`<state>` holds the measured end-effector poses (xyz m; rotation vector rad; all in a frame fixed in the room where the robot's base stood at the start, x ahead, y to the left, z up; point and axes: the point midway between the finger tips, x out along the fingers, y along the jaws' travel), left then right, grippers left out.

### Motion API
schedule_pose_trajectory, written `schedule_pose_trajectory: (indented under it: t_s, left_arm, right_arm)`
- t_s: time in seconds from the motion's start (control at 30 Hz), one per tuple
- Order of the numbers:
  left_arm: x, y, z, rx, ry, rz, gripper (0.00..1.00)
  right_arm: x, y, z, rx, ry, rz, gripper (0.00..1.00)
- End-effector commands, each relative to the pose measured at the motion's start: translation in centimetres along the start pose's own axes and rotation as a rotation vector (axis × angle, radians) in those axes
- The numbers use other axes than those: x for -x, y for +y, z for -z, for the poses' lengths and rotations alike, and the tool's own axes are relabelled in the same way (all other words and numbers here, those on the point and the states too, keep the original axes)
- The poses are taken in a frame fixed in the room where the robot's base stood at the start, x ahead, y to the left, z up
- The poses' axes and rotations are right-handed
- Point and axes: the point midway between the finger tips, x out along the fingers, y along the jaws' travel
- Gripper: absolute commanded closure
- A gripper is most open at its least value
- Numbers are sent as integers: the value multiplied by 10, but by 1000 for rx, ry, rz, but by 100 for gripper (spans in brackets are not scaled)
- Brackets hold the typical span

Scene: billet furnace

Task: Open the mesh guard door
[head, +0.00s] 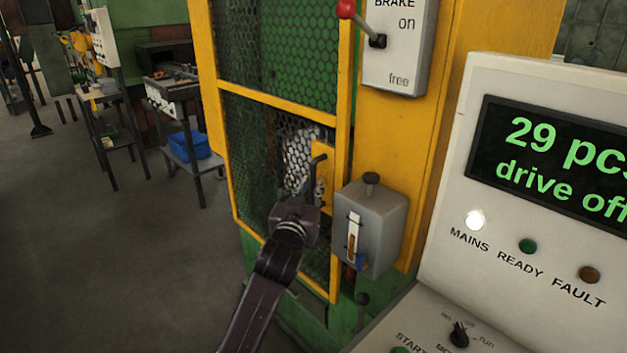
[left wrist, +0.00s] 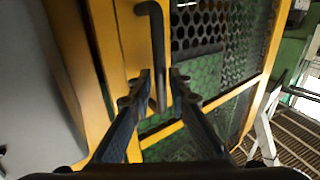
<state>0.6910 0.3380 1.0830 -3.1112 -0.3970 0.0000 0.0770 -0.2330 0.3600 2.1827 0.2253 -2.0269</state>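The mesh guard door (head: 268,100) has a yellow frame with dark mesh and appears closed in the head view; its frame also shows in the left wrist view (left wrist: 267,65). A dark bar handle (head: 314,168) stands on a yellow plate at the door's right side. My left gripper (head: 312,192) is at the handle's lower part. In the left wrist view, its two fingers (left wrist: 160,82) are apart, with the handle (left wrist: 157,45) between them. I see narrow gaps beside the bar, and contact is not clear. My right gripper is out of view.
A grey box (head: 372,228) with a slot stands just right of the handle. Above it is a brake lever (head: 360,25) with a red knob. A control console (head: 510,230) fills the right side. Open floor (head: 120,270) lies to the left.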

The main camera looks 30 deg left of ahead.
Motion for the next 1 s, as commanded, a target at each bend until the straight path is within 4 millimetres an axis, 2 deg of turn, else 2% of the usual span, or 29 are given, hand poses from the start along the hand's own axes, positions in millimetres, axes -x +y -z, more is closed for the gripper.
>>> schedule_pose_trajectory:
  t_s: [0.07,0.17,0.4,0.5,0.7,1.0]
  left_arm:
    - [-9,0,1,-1,-1,0,83]
    - [-16,0,0,-1,0,0,83]
    - [-20,0,-1,0,0,0,83]
    - [-20,0,-1,0,0,0,83]
    - [-20,0,-1,0,0,0,100]
    - [-20,0,0,0,0,-1,100]
  right_arm:
    - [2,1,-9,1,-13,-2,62]
    - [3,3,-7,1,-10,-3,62]
    - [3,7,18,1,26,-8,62]
    - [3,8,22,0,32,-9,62]
    - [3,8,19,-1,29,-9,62]
    - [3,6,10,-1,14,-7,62]
